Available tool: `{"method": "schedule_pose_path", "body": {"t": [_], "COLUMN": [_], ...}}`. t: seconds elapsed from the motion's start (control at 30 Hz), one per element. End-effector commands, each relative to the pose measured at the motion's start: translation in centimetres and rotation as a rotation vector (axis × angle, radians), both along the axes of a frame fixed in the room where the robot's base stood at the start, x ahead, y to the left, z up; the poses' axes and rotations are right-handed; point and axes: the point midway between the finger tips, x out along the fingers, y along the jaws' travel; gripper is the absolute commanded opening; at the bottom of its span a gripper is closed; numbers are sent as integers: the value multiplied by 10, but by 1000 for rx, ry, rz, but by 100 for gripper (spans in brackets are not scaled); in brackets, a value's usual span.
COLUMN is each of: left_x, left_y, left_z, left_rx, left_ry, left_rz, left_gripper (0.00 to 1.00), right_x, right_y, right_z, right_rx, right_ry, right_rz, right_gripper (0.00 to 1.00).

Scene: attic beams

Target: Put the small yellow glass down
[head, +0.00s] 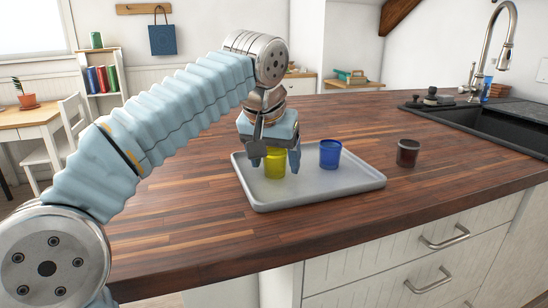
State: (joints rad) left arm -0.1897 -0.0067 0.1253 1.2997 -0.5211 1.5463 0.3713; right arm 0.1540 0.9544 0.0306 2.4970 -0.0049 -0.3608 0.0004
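The small yellow glass (275,164) is upright at the left part of the grey tray (330,190). Its base looks to be on the tray floor, though a tiny gap cannot be ruled out. My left gripper (276,161) points down from above, with one finger on each side of the glass. Whether the fingers press on the glass or stand slightly apart from it cannot be told. The upper part of the glass is partly hidden by the gripper. My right gripper is not in view.
A blue glass (330,154) stands on the tray, right of the yellow one. A dark brown glass (408,153) stands on the wooden counter (430,190) right of the tray. A black sink (500,128) with a tap is at the far right. The tray's front right is bare.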

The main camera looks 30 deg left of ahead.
Motion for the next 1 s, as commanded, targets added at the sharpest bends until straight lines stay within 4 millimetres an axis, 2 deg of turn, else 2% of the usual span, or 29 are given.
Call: {"method": "schedule_pose_path", "body": {"t": [0.3, 0.43, 0.63, 0.8, 1.0], "left_x": [0, -2, -18, -34, -45], "left_y": [0, -1, -4, -9, -10], "left_z": [1, 10, 51, 83, 107], "left_rx": [0, 1, -1, -1, 1], "left_ry": [0, -1, -3, -4, -1], "left_rz": [0, -1, -1, -2, -1], "left_gripper": [82, 82, 82, 82, 82], "right_x": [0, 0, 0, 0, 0], "right_y": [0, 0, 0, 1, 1], "right_z": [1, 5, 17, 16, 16], "right_rx": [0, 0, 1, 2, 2], "right_ry": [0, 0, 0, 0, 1], "right_rz": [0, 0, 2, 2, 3], "right_gripper": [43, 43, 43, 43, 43]}}
